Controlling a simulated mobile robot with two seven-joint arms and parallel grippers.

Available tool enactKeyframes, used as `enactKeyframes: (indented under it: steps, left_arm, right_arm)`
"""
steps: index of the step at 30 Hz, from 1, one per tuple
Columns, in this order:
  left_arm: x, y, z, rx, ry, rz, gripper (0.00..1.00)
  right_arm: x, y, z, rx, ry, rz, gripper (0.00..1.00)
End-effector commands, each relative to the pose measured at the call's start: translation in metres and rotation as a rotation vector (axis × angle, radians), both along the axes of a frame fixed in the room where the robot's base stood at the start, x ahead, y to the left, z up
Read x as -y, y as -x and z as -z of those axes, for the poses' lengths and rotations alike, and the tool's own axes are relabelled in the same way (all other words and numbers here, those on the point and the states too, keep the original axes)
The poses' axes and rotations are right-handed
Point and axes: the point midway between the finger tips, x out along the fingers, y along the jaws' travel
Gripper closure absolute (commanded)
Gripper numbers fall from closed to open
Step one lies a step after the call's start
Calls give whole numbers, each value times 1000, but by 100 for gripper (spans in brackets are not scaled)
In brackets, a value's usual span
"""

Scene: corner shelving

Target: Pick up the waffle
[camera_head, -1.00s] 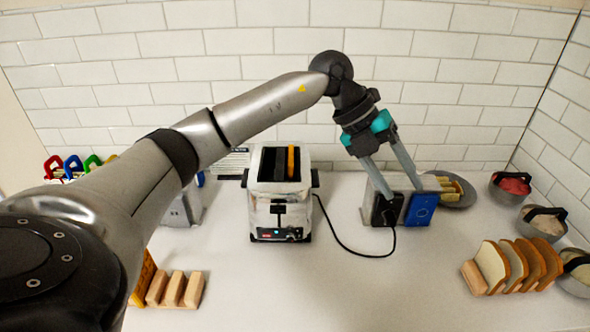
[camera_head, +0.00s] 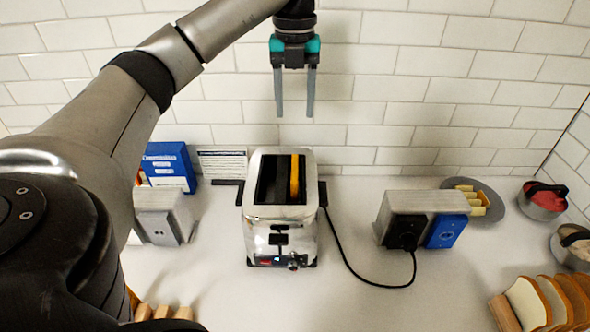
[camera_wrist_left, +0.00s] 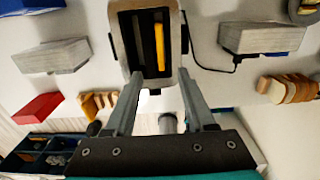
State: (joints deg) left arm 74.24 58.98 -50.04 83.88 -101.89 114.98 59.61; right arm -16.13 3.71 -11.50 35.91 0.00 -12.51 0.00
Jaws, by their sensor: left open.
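The waffle (camera_head: 295,178) is a yellow-orange slab standing in the right slot of the silver toaster (camera_head: 281,232). Only its upper edge shows. My left gripper (camera_head: 296,112) is open and empty, pointing down above and behind the toaster in the head view. In the left wrist view, the waffle (camera_wrist_left: 159,46) shows in the toaster slot beyond the open fingers of my left gripper (camera_wrist_left: 160,88). The fingers are apart from the waffle. My right gripper is not in view.
A grey outlet block (camera_head: 424,213) stands right of the toaster, with a black cord between them. Another grey block (camera_head: 161,217) and a blue box (camera_head: 170,166) stand to the left. Bread slices (camera_head: 545,303) are at front right. A white tiled wall is behind.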

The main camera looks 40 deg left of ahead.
Motion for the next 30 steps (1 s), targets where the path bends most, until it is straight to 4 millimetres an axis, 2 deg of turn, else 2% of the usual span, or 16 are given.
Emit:
enactKeyframes:
  steps: [5, 11, 15, 23, 30]
  left_arm:
    - [0, 2, 26, -6, -1, 0, 45]
    - [0, 1, 68, -6, 0, 1, 45]
    - [0, 1, 89, -3, 0, 1, 45]
    - [0, 1, 108, -4, 0, 2, 45]
    - [0, 0, 143, -4, 0, 2, 45]
  right_arm:
    - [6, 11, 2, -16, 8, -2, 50]
    - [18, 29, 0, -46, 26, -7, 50]
    - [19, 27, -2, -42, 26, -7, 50]
    - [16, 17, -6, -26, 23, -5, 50]
    - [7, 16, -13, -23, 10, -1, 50]
